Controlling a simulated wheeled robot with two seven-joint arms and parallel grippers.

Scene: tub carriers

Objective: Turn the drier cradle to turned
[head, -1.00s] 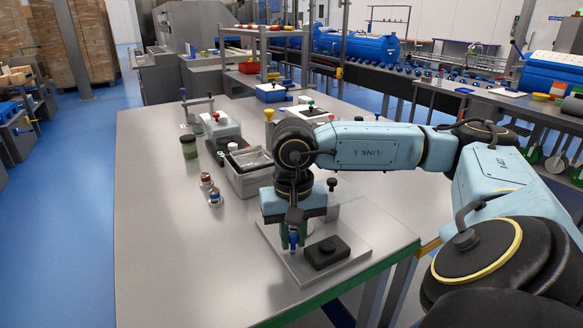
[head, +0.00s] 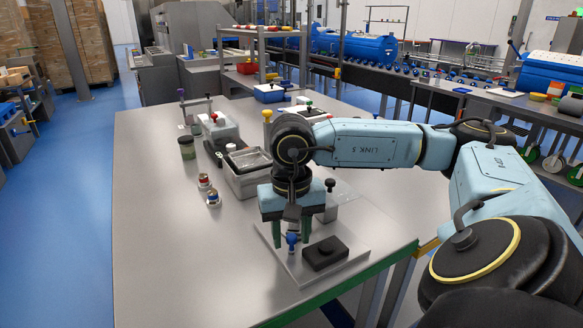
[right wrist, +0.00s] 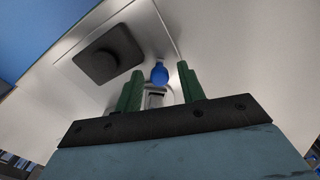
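A light grey plate (head: 348,262) lies at the near right corner of the steel table. On it stand a black block (head: 325,253) and a small blue-tipped upright part (head: 292,240), perhaps the drier cradle's handle; I cannot tell its turn. My right gripper (head: 291,238) points down over the plate, its green fingers spread on either side of the blue part with gaps visible. In the right wrist view the blue tip (right wrist: 159,72) shows just beyond and between the open fingers (right wrist: 160,88), and the black block (right wrist: 108,53) lies to the left. My left gripper is out of view.
Two small jars (head: 209,190) and a dark green jar (head: 187,147) stand further left. The table's left front is clear.

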